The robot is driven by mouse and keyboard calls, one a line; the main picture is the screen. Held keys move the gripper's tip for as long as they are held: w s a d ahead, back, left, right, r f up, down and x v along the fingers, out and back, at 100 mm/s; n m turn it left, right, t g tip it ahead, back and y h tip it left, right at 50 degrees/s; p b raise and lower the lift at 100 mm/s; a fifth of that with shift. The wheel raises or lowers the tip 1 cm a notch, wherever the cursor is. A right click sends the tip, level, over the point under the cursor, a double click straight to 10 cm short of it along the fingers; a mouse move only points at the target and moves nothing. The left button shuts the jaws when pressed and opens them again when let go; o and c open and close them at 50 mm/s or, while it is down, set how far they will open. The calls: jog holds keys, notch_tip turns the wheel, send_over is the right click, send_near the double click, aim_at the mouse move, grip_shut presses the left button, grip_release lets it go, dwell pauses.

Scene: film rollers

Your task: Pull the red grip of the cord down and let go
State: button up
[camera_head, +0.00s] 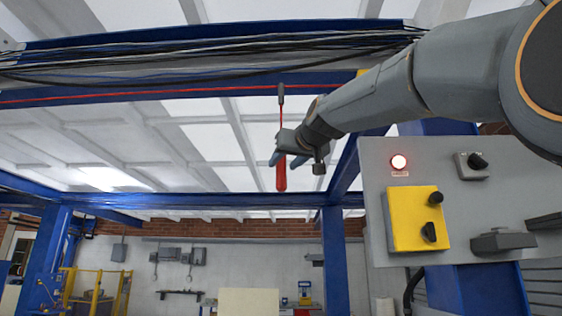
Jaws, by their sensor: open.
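The red grip (281,175) hangs upright at the lower end of a thin red cord (281,117), which comes down from a dark fitting (281,94) by the blue overhead beam. My gripper (276,158) reaches in from the right at the upper part of the grip. Its jaws are open, with blue fingertips close to the grip's left side. My gripper hides the place where the cord meets the grip. I cannot tell whether a finger touches it.
Bundled black cables (200,57) and a red line (130,95) run along the overhead beam. The space below the grip is clear.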

aim_at(283, 165)
jog(key=shift+p+x, duration=0.75)
jog(key=shift+x, duration=0.95)
grip_shut()
